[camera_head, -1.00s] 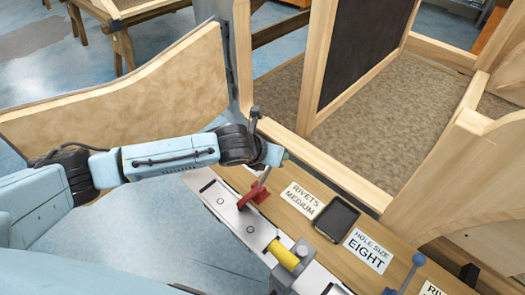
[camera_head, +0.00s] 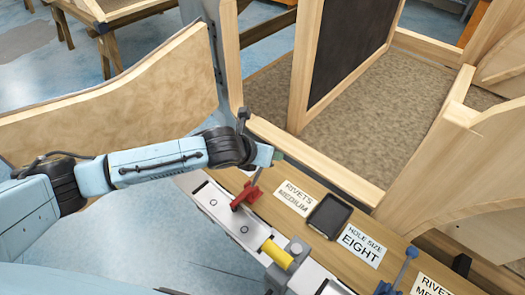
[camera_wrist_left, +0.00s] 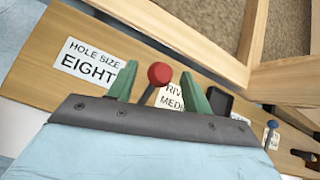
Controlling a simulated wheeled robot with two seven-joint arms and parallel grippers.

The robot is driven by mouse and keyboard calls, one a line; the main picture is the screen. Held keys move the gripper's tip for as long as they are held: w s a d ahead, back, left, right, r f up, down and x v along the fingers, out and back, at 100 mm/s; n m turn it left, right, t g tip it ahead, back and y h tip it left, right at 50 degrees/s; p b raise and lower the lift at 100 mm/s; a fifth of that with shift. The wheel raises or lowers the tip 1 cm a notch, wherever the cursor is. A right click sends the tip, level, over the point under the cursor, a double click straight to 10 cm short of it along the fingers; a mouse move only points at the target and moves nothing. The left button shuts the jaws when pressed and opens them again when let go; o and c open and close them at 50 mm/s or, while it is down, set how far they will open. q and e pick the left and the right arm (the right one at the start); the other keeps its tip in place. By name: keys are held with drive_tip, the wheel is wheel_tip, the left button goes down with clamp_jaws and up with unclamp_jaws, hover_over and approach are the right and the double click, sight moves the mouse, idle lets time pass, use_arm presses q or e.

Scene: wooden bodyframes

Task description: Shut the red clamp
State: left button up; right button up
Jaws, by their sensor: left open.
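The red clamp (camera_head: 245,195) sits on a grey metal rail on the wooden bench, its lever standing up, slightly tilted. The lever's red ball knob (camera_wrist_left: 159,73) shows in the left wrist view between the two green fingers. My left gripper (camera_head: 277,154) is over the clamp, at the lever's upper end. In the left wrist view the gripper (camera_wrist_left: 160,77) is open, with a gap on each side of the knob. In the head view the knob is hidden by the gripper. My right gripper is in neither view.
A yellow cylinder (camera_head: 276,254) and a grey block are further along the rail. A black tray (camera_head: 333,216) and paper labels lie beside it. A blue-knobbed lever (camera_head: 411,252) stands at lower right. Wooden frame panels (camera_head: 110,100) rise behind the arm.

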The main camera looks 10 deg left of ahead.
use_arm(q)
drive_tip(key=shift+s+a+r, duration=0.1)
drive_tip(key=shift+s+r, duration=0.05)
drive_tip(key=shift+r, duration=0.05)
drive_tip(key=p+v, duration=0.2)
drive_tip(key=v, duration=1)
drive_tip(key=shift+s+a+r+p, duration=0.2)
drive_tip(key=shift+s+r+p, duration=0.05)
drive_tip(key=shift+p, duration=0.05)
